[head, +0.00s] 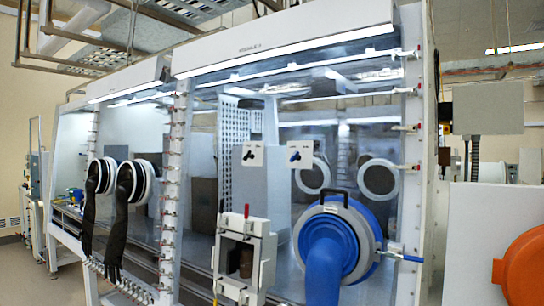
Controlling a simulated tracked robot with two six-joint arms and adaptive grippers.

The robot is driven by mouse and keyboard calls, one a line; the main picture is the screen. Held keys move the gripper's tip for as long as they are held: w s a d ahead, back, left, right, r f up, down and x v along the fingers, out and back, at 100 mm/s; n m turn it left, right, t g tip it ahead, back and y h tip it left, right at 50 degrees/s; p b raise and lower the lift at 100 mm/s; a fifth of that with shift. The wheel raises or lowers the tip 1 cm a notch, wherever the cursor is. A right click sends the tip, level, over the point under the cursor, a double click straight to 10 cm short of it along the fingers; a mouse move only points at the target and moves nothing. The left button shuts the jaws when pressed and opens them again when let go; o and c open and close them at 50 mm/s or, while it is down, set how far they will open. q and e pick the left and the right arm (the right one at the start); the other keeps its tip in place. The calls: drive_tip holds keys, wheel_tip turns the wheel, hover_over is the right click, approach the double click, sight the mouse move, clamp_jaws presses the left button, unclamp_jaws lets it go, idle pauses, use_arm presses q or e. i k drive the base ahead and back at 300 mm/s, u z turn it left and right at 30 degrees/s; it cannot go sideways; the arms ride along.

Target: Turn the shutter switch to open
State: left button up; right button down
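Two small white switch plates are mounted side by side on the front of the glovebox. The left plate (253,155) carries a small dark knob, and the right plate (299,154) carries a larger dark blue knob that looks tilted. Labels on them are too small to read, so I cannot tell which is the shutter switch or its setting. Neither of my grippers shows in the head view.
Below the plates is a white box with a square opening (243,255) and a red lever (247,211). A blue round port (340,225) with a thick blue sleeve (325,270) juts out to its right. Black gloves (122,215) hang at left. An orange disc (525,265) is at far right.

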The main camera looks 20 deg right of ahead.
sight(297, 152)
drive_tip(key=i, duration=0.85)
drive_tip(key=z, duration=0.05)
